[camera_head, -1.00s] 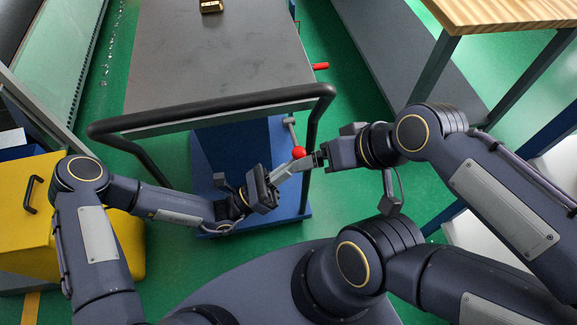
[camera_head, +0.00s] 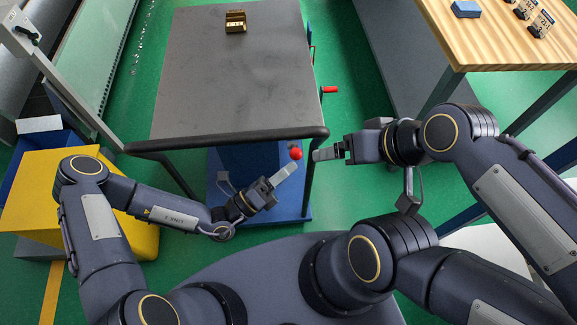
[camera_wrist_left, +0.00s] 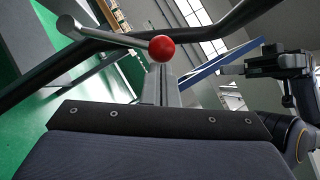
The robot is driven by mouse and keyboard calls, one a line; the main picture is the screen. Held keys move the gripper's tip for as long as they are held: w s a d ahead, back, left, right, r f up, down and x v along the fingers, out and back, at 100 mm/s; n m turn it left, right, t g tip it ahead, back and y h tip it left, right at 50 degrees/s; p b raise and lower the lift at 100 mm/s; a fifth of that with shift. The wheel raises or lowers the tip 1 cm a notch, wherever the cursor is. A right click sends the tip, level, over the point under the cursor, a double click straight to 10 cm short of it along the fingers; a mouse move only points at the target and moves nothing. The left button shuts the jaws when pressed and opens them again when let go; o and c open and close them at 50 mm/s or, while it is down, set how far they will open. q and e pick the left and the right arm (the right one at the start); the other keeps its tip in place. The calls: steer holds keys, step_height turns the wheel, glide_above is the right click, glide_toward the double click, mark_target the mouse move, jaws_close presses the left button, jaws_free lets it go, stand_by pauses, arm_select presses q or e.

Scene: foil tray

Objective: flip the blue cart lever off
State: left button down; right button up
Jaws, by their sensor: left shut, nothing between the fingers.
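The blue cart (camera_head: 258,170) has a grey top and a black push rail (camera_head: 215,141). Its lever ends in a red ball knob (camera_head: 296,153), below the rail's right end. In the left wrist view the knob (camera_wrist_left: 161,48) sits on a grey rod running to the upper left. My left gripper (camera_head: 289,168) is shut and empty, its tips right by the knob; contact cannot be told. Its finger (camera_wrist_left: 160,85) points at the knob in the wrist view. My right gripper (camera_head: 318,154) is just right of the knob, apart from it; its finger gap does not show.
A second red handle (camera_head: 329,89) sticks out from the cart's right side. A brass-coloured block (camera_head: 235,22) is on the cart top. A yellow box (camera_head: 45,200) stands left, and a wooden table (camera_head: 500,40) at upper right. Green floor shows between.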

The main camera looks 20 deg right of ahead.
mark_target(292, 155)
arm_select(q)
steer(key=r+p, duration=0.1)
steer(key=w+r+n+p, duration=0.1)
steer(key=n+y+p, duration=0.1)
steer(key=shift+w+d+r, duration=0.2)
steer(key=shift+w+r, duration=0.05)
steer(key=shift+r, duration=0.15)
steer(key=shift+w+d+r+p, duration=0.2)
steer(key=shift+w+r+p, duration=0.5)
steer(key=shift+w, duration=0.2)
arm_select(e)
steer(key=shift+r, duration=3)
arm_select(q)
steer(key=shift+w, duration=0.1)
